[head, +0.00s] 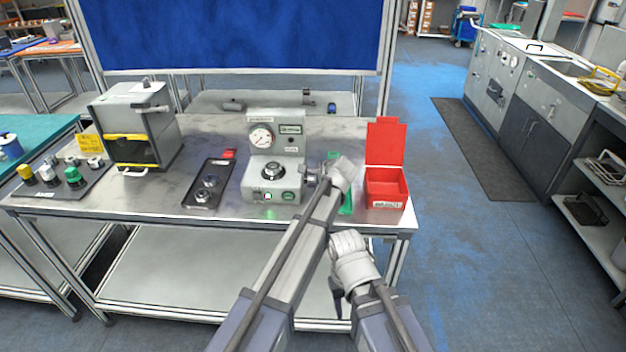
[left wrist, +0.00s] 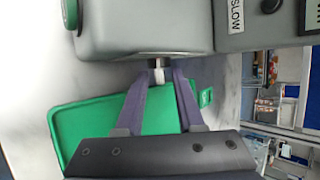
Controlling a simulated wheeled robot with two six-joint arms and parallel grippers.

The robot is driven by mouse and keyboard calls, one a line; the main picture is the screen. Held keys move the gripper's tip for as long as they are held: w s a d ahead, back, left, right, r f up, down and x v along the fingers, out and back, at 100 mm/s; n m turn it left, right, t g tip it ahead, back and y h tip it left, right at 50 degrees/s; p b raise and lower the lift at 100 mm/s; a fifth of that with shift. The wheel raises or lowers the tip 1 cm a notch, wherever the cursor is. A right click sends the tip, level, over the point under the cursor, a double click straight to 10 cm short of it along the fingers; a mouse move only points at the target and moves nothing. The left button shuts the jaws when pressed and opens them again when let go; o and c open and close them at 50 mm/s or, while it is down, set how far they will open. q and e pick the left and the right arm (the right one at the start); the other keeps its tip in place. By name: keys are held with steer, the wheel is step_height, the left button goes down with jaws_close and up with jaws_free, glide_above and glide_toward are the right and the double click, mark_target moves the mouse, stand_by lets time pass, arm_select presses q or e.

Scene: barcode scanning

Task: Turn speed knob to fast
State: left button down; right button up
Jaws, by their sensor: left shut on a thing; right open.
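A grey machine (head: 274,160) with a round dial gauge (head: 262,137) and a dark round knob on its front stands on the table. My left gripper (head: 314,180) is at its right side. In the left wrist view, my left gripper (left wrist: 159,82) is shut on a small knob (left wrist: 158,72), part dark and part white, sticking out of the machine's side. A label reading SLOW (left wrist: 236,13) shows on the machine. The knob's pointer and setting cannot be made out. My right gripper (head: 336,292) is open and empty, in front of the table's edge.
A green tray (left wrist: 90,125) lies on the table beside the machine, under my left gripper. An open red box (head: 386,190) stands to the right. A black tray with metal parts (head: 200,195) and a grey box-shaped device (head: 150,125) stand left.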

arm_select(q)
steer(key=shift+w+r+g+p, duration=0.2)
steer(key=shift+g+p, duration=0.35)
steer(key=shift+p, duration=0.3)
steer(key=shift+w+r+g+p, duration=0.2)
steer(key=shift+g+p, duration=0.35)
steer(key=shift+p, duration=0.3)
steer(key=shift+w+m+g+p, duration=0.15)
steer(key=shift+m+g+p, duration=0.25)
steer(key=shift+g+p, duration=0.55)
steer(key=shift+f+m+g+p, duration=0.1)
steer(key=shift+m+g+p, duration=0.25)
steer(key=shift+g, duration=0.7)
steer(key=c, duration=0.9)
jaws_free()
